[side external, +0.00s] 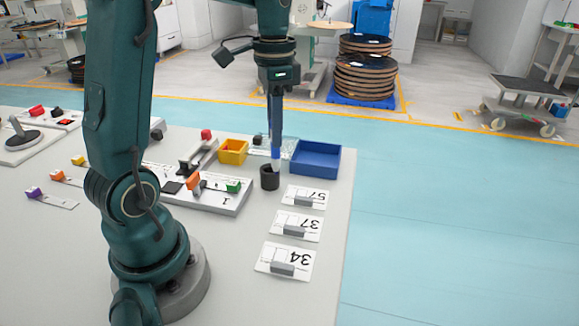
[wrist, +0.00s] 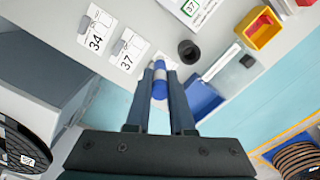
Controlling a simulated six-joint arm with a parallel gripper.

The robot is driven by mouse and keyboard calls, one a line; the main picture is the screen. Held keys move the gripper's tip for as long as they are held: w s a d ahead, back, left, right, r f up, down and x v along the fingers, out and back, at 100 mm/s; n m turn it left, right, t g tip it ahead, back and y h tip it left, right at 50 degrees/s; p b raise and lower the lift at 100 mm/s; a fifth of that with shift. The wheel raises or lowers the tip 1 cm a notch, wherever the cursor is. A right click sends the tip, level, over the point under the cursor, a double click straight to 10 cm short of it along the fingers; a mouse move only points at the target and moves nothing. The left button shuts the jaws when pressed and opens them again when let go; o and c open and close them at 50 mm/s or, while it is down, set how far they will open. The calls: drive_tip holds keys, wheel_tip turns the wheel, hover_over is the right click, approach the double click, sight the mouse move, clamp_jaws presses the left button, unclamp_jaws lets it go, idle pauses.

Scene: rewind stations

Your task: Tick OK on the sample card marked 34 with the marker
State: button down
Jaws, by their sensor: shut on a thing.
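My gripper (side external: 275,146) is shut on a blue and white marker (side external: 275,155), which hangs roughly upright near the black cup (side external: 269,178). In the wrist view the marker (wrist: 159,84) sits between the fingertips (wrist: 160,72), and the cup (wrist: 188,50) looks empty and apart from it. The card marked 34 (side external: 270,256) lies flat on the table, nearest of the card row, with a grey block on it. It also shows in the wrist view (wrist: 98,27). Its tick boxes are too small to read. The marker's tip is unclear.
The card marked 37 (side external: 285,222) and the card marked 57 (side external: 299,193) lie beyond card 34, each with a grey block. A blue tray (side external: 325,160) and a yellow bin (side external: 233,157) stand behind the cup. A grey station board (side external: 225,203) lies left of the cards.

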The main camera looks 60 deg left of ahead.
drive_tip(key=s+d+m, duration=0.6)
drive_tip(key=d, duration=0.6)
wheel_tip(320, 180, down, 7)
drive_tip(key=shift+d+r, duration=0.15)
drive_tip(key=shift+d, duration=0.05)
drive_tip(key=shift+f, duration=0.5)
idle(0.8)
idle(0.5)
wheel_tip(320, 180, up, 7)
idle(0.8)
drive_tip(key=shift+s, duration=0.1)
idle(0.3)
